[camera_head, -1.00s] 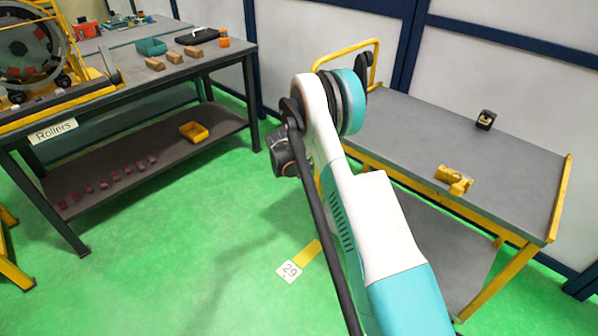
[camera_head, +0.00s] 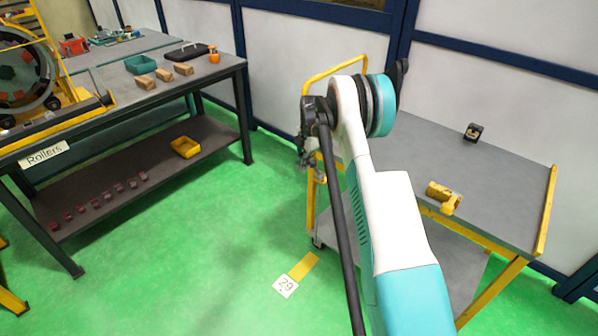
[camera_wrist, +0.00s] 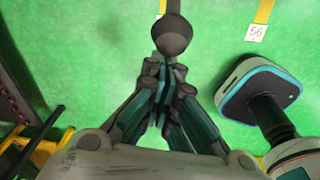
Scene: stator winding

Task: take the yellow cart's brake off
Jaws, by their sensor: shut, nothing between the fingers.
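The yellow cart (camera_head: 548,208) stands on the right in the head view, with a grey top, a lower shelf and a yellow handle frame. My gripper (camera_head: 304,160) is beside the cart's handle end, partly hidden by my arm. In the wrist view my gripper (camera_wrist: 165,72) is shut, with nothing between its fingers. A dark rounded knob (camera_wrist: 172,35) on a stem shows just beyond the fingertips. I cannot tell whether they touch, or whether it is the brake. A caster (camera_head: 318,243) shows low at the cart's near left corner.
A yellow part (camera_head: 443,196) and a small black part (camera_head: 473,131) lie on the cart top. A dark workbench (camera_head: 150,98) labelled Rollers stands on the left.

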